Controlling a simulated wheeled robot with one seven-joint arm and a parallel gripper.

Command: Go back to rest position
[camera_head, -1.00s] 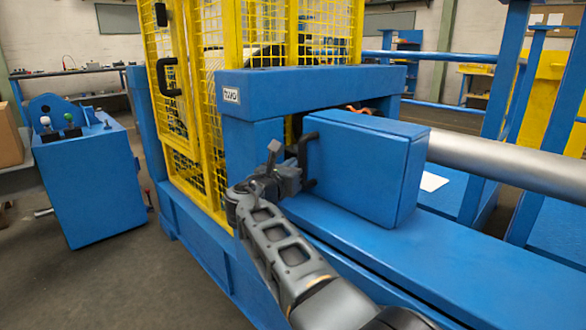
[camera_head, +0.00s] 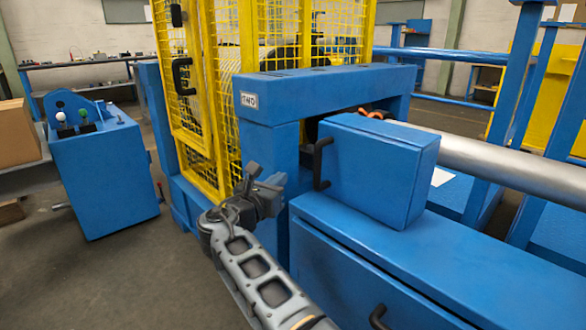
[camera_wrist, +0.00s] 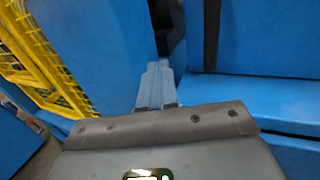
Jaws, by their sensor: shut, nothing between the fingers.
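My gripper (camera_head: 264,178) is in front of the blue machine frame, left of the blue box cover (camera_head: 375,170) and its black handle (camera_head: 321,165). A gap shows between my gripper and the handle, and nothing is held. In the wrist view my fingers (camera_wrist: 158,82) are together and point toward blue surfaces. My arm reaches up from the bottom of the head view.
A yellow mesh cage (camera_head: 220,90) with a black handle stands behind my gripper. A blue control box (camera_head: 100,175) with levers stands at the left. A silver shaft (camera_head: 510,170) runs to the right. Open floor (camera_head: 110,270) lies at the lower left.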

